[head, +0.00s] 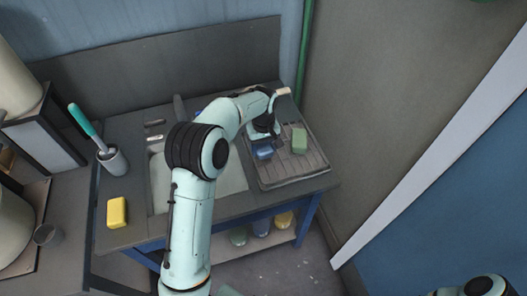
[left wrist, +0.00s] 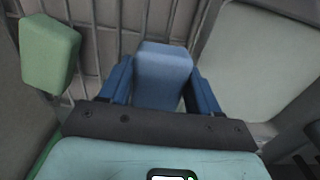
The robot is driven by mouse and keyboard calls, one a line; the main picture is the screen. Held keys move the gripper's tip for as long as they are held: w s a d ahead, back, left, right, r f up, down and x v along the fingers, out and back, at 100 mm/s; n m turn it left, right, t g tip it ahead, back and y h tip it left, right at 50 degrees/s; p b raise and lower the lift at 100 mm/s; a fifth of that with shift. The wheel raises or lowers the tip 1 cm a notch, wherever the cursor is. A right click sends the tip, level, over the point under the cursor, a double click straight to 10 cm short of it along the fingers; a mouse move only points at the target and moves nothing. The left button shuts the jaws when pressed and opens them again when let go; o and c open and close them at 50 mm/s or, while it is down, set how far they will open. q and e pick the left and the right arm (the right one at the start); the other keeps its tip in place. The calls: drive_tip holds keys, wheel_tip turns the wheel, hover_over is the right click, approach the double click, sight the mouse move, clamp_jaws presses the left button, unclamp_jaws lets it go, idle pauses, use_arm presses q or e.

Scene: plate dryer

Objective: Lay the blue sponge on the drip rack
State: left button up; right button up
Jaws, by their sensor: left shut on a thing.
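The blue sponge (head: 264,153) is between the fingers of my left gripper (head: 262,147), at the left part of the drip rack (head: 310,171). In the left wrist view the sponge (left wrist: 163,72) stands out between the two blue fingers, which are shut on it. The rack's bars (left wrist: 112,45) show behind it; I cannot tell whether the sponge touches them. My left arm hides part of the rack in the head view. My right gripper is not in view.
A green sponge (head: 299,141) is on the rack, right of the blue one. The sink (head: 233,178) lies left of the rack, partly behind my arm. A yellow sponge (head: 117,212) and a cup (head: 113,161) with a brush (head: 83,121) stand farther left. The rack's front part is clear.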

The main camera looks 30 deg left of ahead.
sight(263, 146)
use_arm(q)
drive_tip(key=shift+f, duration=1.2)
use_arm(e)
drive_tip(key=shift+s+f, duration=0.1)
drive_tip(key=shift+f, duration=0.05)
use_arm(q)
drive_tip(key=shift+f, duration=0.2)
drive_tip(key=o, duration=1.1)
drive_tip(key=shift+c, duration=0.2)
drive_tip(key=shift+r, duration=0.15)
wheel_tip(263, 146, up, 12)
drive_tip(key=shift+p, duration=0.6)
drive_tip(key=shift+r, duration=0.1)
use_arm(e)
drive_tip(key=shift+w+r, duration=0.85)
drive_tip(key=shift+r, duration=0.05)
